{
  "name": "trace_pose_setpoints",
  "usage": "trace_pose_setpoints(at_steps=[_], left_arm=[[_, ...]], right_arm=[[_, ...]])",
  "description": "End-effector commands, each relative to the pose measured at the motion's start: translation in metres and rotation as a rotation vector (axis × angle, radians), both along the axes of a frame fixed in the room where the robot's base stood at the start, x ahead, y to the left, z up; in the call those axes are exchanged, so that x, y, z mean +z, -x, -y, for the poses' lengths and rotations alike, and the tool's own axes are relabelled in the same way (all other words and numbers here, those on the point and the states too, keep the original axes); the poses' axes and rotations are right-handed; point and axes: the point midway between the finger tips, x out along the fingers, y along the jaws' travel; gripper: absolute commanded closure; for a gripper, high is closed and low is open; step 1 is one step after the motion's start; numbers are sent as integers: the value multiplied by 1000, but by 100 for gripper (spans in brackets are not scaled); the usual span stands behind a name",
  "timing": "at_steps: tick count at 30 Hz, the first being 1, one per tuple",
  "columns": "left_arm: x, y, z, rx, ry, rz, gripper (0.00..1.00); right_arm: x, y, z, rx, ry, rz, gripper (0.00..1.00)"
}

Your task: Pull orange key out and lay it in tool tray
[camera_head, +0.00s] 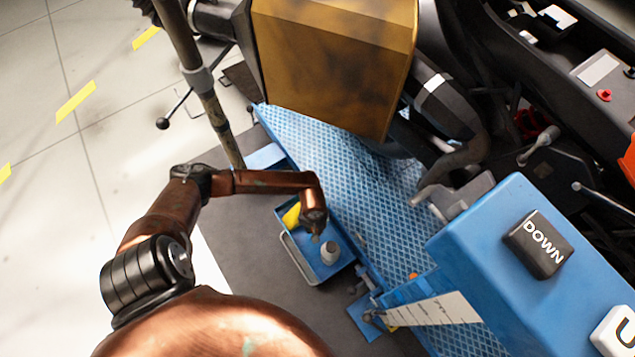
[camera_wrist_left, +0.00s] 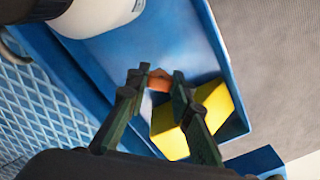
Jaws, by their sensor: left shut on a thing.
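My left gripper (camera_head: 315,230) points down over the blue tool tray (camera_head: 310,262). In the left wrist view its two dark green fingers (camera_wrist_left: 158,78) are closed on the orange key (camera_wrist_left: 159,81), of which only a small part shows between the tips. The tray floor (camera_wrist_left: 175,40) lies behind the key; I cannot tell whether the key touches it. In the head view the key is hidden or too small to make out. My right gripper is in neither view.
A yellow object (camera_head: 292,215) and a white-grey bottle (camera_head: 329,253) stand in the tray, on either side of my left gripper. The blue patterned lift platform (camera_head: 320,150) runs alongside. A blue box with a DOWN button (camera_head: 538,244) is at the right. A pole (camera_head: 205,90) rises behind my arm.

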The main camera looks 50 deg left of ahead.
Motion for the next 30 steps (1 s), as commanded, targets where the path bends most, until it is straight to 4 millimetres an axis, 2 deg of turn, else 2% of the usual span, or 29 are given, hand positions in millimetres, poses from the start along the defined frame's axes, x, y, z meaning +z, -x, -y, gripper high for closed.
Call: trace_pose_setpoints(at_steps=[11,12,18,21,30], left_arm=[[-3,0,0,0,-1,1,100],[-3,0,0,0,0,0,77],[-3,0,0,0,0,0,64],[-3,0,0,0,0,0,59],[0,0,-1,-1,-1,1,59]], right_arm=[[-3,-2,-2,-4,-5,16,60],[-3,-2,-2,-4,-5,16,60],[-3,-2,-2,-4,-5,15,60],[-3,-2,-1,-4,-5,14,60],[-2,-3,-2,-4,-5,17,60]])
